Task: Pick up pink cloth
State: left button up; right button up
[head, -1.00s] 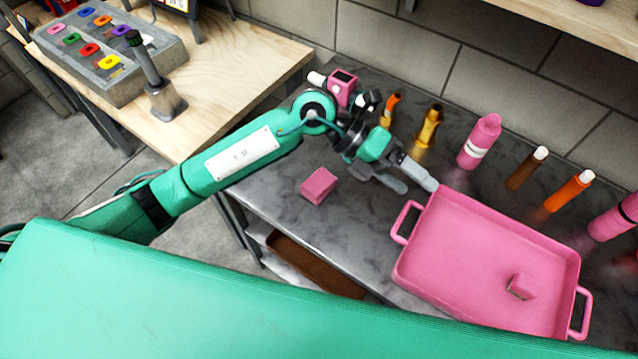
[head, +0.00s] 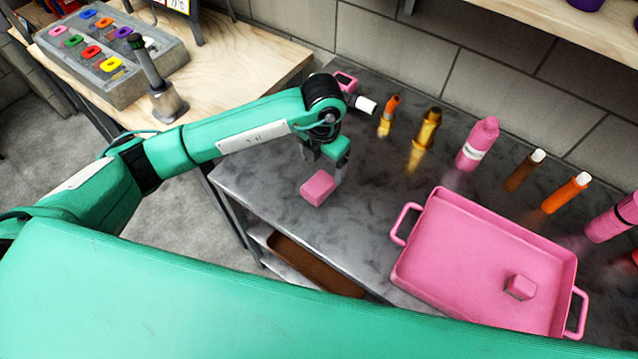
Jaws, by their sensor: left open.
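The pink cloth (head: 318,188) is a small folded block lying on the dark grey worktop, left of the pink tray. My left gripper (head: 323,172) points down over the cloth with its fingers apart, one on the far left side and one near its right edge. I cannot tell whether the fingers touch the cloth. My right gripper is not in view.
A pink tray (head: 440,262) with handles holds a small pink block (head: 520,287). Several bottles stand along the wall, including a pink one (head: 478,146) and an orange one (head: 567,193). A wooden table (head: 235,62) adjoins at left.

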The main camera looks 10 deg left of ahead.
aim_at(321, 182)
pick_arm(q)
jog(key=shift+f, duration=0.9)
notch_tip(321, 182, down, 5)
jog(key=shift+s+a+r+p, duration=0.1)
jog(key=shift+p, duration=1)
jog(key=shift+f, duration=0.3)
jog(key=c, duration=1.1)
